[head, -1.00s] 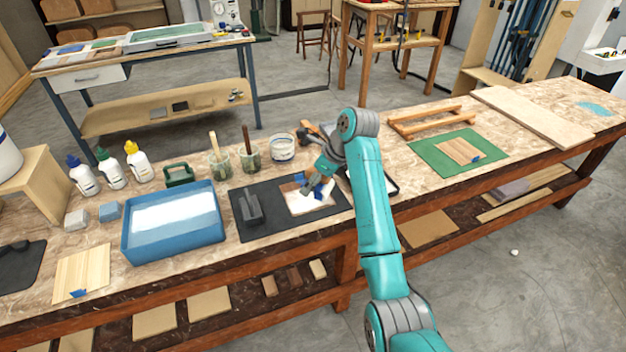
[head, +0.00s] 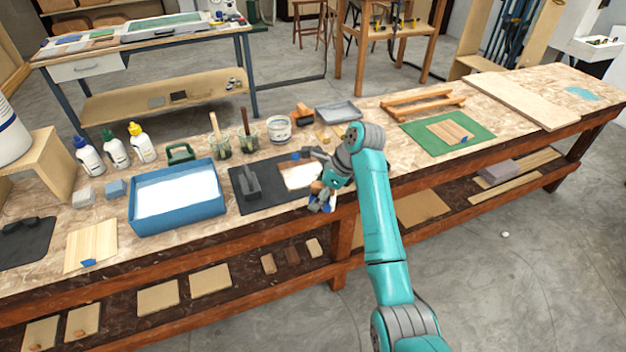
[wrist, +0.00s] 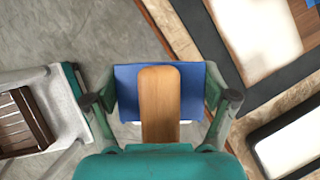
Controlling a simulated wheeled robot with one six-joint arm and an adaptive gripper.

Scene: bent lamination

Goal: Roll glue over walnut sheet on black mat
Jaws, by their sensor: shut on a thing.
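The walnut sheet (head: 299,176) lies on the black mat (head: 275,197) on the bench. A white glue layer covers much of it, with brown wood showing at one side in the wrist view (wrist: 262,40). My gripper (head: 328,186) is at the bench's front edge, to the right of and nearer than the sheet. It is shut on the glue roller (wrist: 160,105), which has a wooden handle and a blue body. The roller is apart from the sheet, over the floor beside the bench in the wrist view. Its underside is hidden.
A dark grey block with a handle (head: 251,184) stands on the mat's left part. The blue tray with white contents (head: 178,222) is further left. Brush jars (head: 247,146), a glue pot (head: 279,129) and a grey tray (head: 338,112) stand behind. A green mat (head: 420,138) lies right.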

